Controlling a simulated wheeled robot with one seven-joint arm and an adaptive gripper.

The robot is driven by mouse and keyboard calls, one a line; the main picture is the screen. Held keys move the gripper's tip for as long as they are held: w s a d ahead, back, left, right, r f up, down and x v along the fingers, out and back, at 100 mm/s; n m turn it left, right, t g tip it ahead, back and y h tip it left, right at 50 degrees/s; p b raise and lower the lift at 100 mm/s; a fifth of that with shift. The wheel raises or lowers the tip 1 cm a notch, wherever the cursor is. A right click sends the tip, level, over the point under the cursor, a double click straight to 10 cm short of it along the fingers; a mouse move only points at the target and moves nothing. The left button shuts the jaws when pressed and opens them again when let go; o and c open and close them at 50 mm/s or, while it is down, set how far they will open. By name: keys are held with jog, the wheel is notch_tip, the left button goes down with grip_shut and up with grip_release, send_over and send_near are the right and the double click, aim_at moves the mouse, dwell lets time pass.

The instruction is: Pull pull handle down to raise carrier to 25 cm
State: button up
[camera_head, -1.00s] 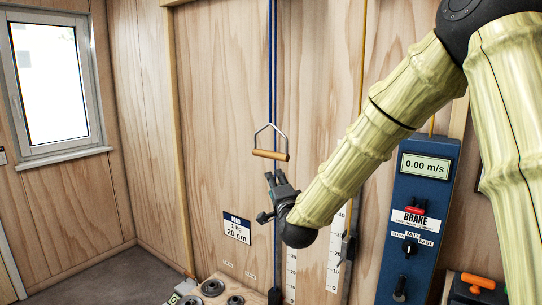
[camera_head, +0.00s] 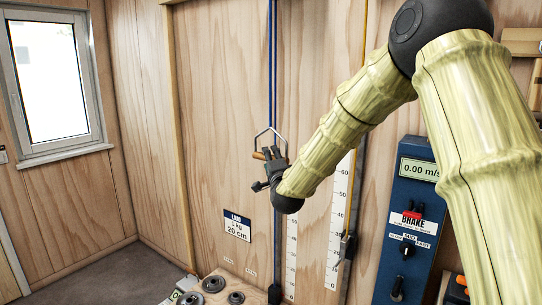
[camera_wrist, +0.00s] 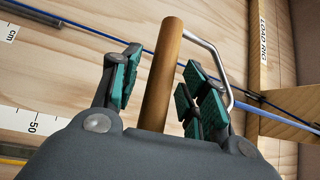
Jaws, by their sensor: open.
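The pull handle is a wooden bar (camera_wrist: 162,75) on a bent metal wire frame (camera_wrist: 222,62), hanging on a blue rope (camera_head: 271,60). In the head view the wire frame (camera_head: 262,131) shows above my gripper (camera_head: 269,165), which covers most of the bar. In the wrist view my gripper (camera_wrist: 158,88) is open, with green-padded fingers on either side of the bar. I cannot tell whether a pad touches it. The carrier (camera_head: 348,247) appears to be the dark block beside the right-hand scale, partly hard to make out.
A white scale (camera_head: 338,225) and a second scale (camera_head: 291,255) are on the wooden wall. A sign (camera_head: 237,225) reads 1 kg, 20 cm. A blue panel (camera_head: 400,270) with a 0.00 m/s display (camera_head: 419,169) and brake stands right. Round weights (camera_head: 214,284) lie low at front.

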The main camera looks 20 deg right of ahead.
jog(key=shift+w, duration=0.45)
grip_shut()
notch_tip(320, 180, down, 25)
jog(key=b, duration=1.7)
jog(key=shift+b, duration=0.3)
jog(key=shift+s+f, duration=0.1)
